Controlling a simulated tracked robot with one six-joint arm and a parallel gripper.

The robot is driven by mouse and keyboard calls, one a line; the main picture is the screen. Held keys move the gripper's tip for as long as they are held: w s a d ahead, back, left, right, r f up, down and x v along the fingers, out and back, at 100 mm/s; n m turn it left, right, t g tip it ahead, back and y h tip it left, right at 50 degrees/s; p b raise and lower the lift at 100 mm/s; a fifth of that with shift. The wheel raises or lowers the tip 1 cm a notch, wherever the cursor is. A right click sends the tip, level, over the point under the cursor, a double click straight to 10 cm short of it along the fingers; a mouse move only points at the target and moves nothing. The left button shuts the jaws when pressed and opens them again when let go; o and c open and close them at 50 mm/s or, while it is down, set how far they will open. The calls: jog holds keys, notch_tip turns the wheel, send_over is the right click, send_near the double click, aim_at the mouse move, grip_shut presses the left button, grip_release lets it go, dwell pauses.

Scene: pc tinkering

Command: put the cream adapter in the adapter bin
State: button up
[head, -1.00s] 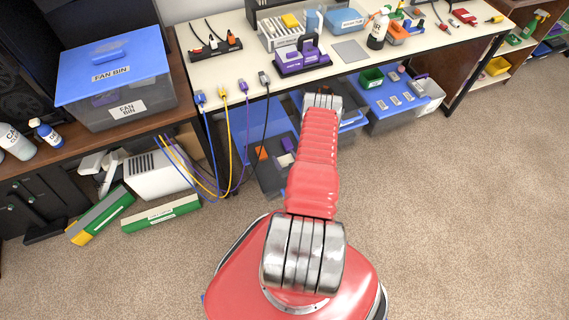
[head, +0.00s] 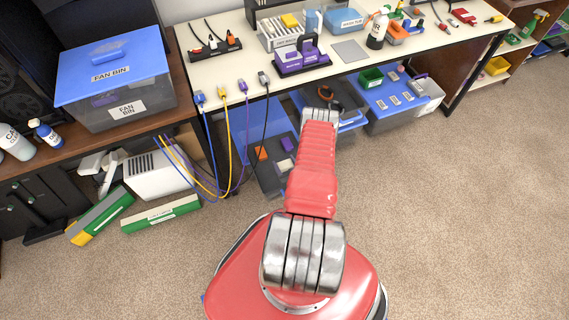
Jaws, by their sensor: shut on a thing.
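My red arm reaches away from my base to the blue containers under the table's front edge. Its grey wrist end (head: 320,113) shows there, but my gripper's fingers are hidden behind it. I cannot see what they hold. I cannot pick out the cream adapter with certainty. A dark open tray (head: 268,178) on the floor left of the arm holds an orange piece and small pale or lavender pieces. No label that I can read names the adapter bin. A blue bin (head: 350,118) lies under and beside the wrist, partly covered by it.
A blue-lidded container (head: 380,112) with a green box and small grey pieces stands right of the wrist. The table (head: 215,65) edge overhangs the bins. Blue, yellow, purple and black cables (head: 228,150) hang left of the arm. The carpet at right is clear.

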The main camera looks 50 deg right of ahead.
jog(key=shift+f, duration=0.5)
jog(key=o, duration=1.1)
jog(key=shift+r, duration=0.55)
jog(key=v, duration=1.2)
jog(key=shift+r, duration=0.15)
